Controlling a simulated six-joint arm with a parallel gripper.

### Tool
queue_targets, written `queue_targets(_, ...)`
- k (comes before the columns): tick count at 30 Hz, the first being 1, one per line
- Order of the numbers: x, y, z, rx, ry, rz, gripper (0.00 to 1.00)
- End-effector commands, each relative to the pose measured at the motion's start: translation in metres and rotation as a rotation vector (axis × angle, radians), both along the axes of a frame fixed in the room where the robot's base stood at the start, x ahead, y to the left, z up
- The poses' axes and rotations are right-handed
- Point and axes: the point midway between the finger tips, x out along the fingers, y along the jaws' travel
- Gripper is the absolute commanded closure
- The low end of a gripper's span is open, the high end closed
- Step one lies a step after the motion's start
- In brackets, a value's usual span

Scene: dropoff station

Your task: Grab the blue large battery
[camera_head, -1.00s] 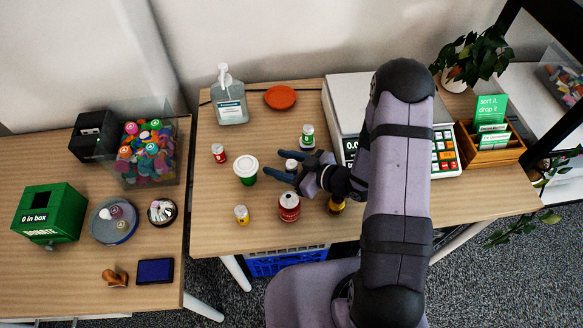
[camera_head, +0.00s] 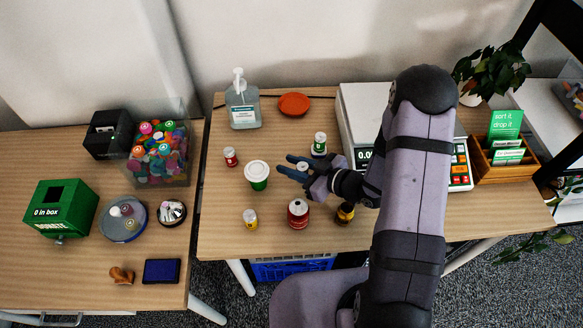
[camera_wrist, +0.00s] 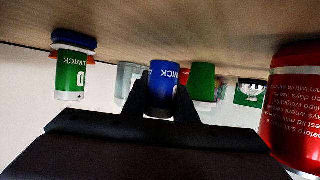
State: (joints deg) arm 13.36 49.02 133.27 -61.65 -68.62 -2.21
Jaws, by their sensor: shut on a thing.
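The blue battery (camera_wrist: 163,86) is between the two dark fingers in the wrist view, with white lettering on its side. My gripper (camera_wrist: 168,100) is shut on it. In the head view my gripper (camera_head: 290,166) is over the middle of the right-hand table, just right of a white-lidded green cup (camera_head: 258,183). A pale round top (camera_head: 303,166) shows between the fingers there; most of the battery is hidden. I cannot tell whether its base touches the table.
A green battery (camera_head: 320,145) stands behind my gripper, a small red one (camera_head: 231,158) at left. A yellow battery (camera_head: 250,220), a large red can (camera_head: 298,215) and a dark bottle-like item (camera_head: 345,214) stand in front. A scale (camera_head: 366,105) is at right.

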Motion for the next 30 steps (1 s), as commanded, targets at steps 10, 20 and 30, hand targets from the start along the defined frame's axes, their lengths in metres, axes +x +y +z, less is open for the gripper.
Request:
queue_targets(10,0.0,0.0,0.039,-0.001,-0.004,0.0,1.0)
queue_targets(20,0.0,0.0,0.072,-0.001,-0.002,0.0,1.0)
queue_targets(30,0.002,-0.001,0.079,0.0,0.0,-0.004,1.0)
